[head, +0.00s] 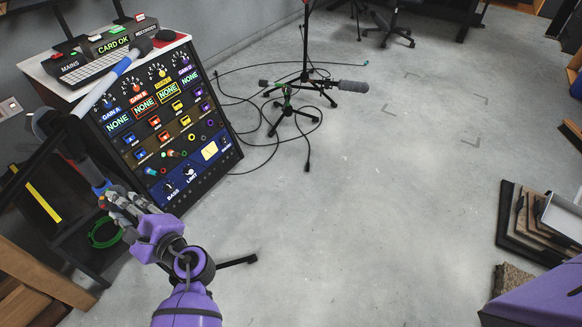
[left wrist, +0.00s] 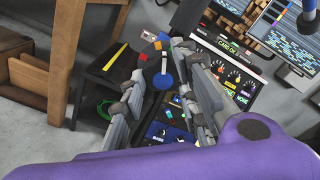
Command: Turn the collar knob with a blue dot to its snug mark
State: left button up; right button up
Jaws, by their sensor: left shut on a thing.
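The collar knob (left wrist: 163,82) shows in the left wrist view as a round blue face with a pale line on it. Coloured marks in red, orange and yellow curve around its upper side. In the head view the knob (head: 101,187) is a small blue and orange patch just beyond my fingertips, partly covered. My left gripper (head: 110,199) reaches it from the front right and is shut on it. In the left wrist view its fingers (left wrist: 165,85) lie on both sides of the knob. I cannot make out the snug mark or the pointer's exact setting. My right gripper is out of view.
A boom pole (head: 105,88) with a microphone slants up past the audio rack (head: 165,125). A dark shelf (head: 50,200) with a yellow strip and a green cable coil (head: 103,232) stand left. Another microphone stand (head: 302,95) and cables are behind. The middle floor is clear.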

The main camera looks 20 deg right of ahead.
pick_arm(q)
jog(key=shift+s+a+f+n+b, duration=0.15)
jog(key=shift+f+n+b, duration=0.15)
jog(key=shift+n, duration=0.3)
jog(key=shift+a+f+n+b, duration=0.15)
jog(key=shift+n+b, duration=0.2)
jog(key=shift+n, duration=0.25)
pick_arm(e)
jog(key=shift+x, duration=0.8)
pick_arm(q)
jog(key=shift+n, duration=0.3)
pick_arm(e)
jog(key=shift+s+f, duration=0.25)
pick_arm(q)
jog(key=o, duration=1)
jog(key=shift+d+r, duration=0.1)
jog(key=shift+r, duration=0.1)
jog(key=v, duration=1.2)
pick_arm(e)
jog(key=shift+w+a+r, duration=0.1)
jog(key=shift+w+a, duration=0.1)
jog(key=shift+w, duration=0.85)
